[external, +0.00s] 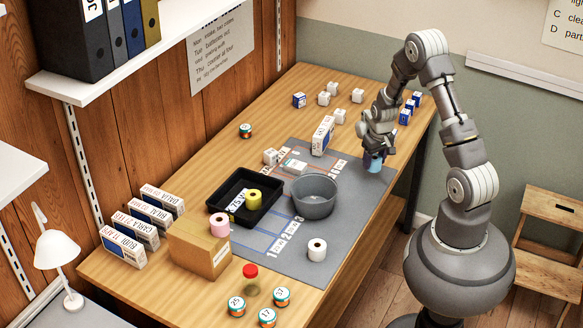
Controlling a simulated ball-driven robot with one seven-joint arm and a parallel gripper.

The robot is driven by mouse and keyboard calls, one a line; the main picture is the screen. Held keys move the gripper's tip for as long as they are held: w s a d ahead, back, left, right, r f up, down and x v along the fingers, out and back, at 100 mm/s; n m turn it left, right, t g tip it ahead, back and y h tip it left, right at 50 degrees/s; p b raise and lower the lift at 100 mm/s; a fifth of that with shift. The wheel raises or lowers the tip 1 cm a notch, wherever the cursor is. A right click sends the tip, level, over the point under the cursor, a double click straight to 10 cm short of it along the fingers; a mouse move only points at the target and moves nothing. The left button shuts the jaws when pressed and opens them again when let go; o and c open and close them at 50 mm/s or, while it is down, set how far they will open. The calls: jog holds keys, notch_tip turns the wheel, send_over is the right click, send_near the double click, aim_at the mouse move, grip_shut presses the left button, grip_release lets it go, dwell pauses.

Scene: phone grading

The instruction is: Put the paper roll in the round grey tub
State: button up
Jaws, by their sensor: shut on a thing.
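The round grey tub (314,207) stands on the grey mat, right of the black tray, and looks empty. My gripper (374,156) points down at the mat's far right part, beyond and right of the tub. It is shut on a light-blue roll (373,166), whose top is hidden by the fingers. I cannot tell whether the roll touches the mat. A white paper roll (317,249) stands upright on the mat in front of the tub.
The black tray (223,196) sits close left of the tub. The cardboard box (199,249) is at the front left. A white upright box (322,135) stands beyond the tub. Several small boxes are at the far end. Several tins and a red-capped jar (251,280) stand in front.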

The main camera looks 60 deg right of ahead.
aim_at(378, 161)
jog(key=shift+s+a+r, duration=0.1)
jog(key=shift+s+a, duration=0.5)
jog(key=shift+s, duration=0.3)
notch_tip(378, 161, up, 11)
jog(key=w+a+p, duration=0.1)
jog(key=w+a, duration=0.6)
jog(key=a, duration=0.4)
jog(key=w+a+p, duration=0.1)
jog(key=w+a, duration=0.5)
jog(key=a, duration=0.4)
jog(key=f+b, duration=0.2)
jog(key=f, duration=0.6)
jog(key=f+b, duration=0.2)
jog(key=f, duration=0.6)
jog(key=shift+w+d, duration=0.1)
jog(key=shift+d, duration=0.1)
jog(key=shift+r, duration=0.15)
